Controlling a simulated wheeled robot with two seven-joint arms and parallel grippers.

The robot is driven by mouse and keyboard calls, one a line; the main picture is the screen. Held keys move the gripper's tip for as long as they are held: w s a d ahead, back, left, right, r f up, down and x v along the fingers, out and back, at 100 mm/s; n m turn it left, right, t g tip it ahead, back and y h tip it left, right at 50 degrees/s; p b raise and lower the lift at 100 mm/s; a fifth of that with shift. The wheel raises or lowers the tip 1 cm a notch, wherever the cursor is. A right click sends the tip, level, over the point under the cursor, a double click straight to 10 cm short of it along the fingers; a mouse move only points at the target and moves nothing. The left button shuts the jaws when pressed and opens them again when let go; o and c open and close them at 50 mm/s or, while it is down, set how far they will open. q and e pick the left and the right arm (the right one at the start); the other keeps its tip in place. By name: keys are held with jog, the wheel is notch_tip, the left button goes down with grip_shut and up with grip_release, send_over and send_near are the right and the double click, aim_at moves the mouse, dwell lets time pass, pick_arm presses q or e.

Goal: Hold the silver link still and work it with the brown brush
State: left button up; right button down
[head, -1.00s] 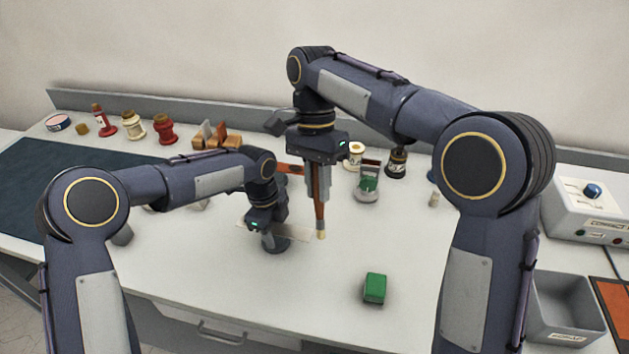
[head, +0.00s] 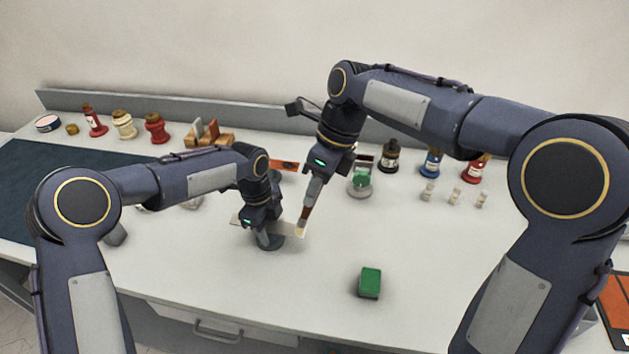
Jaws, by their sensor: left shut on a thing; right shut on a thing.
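The silver link (head: 291,229) is a thin pale strip lying low over a dark round stand (head: 269,242) at the middle of the table. My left gripper (head: 265,231) is shut on the link from above and hides its middle. My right gripper (head: 313,192) is shut on the brown brush (head: 306,213), which tilts down to the left. The brush's pale tip is at the right end of the link; whether it touches cannot be told for certain.
A green block (head: 370,282) stands on the table at front right. Small vials (head: 455,196) and bottles (head: 432,163) stand at the right back. Red and cream bottles (head: 156,128) and a wooden rack (head: 208,134) line the left back.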

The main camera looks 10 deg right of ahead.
jog(key=shift+f, duration=2)
jog(key=shift+w+a+f, duration=1.4)
jog(key=shift+a+f, duration=0.2)
jog(key=shift+a, duration=1.35)
jog(key=shift+s+d+f, duration=1.05)
jog(key=shift+s+d, duration=0.35)
jog(key=shift+d, duration=1.65)
notch_tip(320, 180, up, 12)
jog(key=shift+f, duration=0.25)
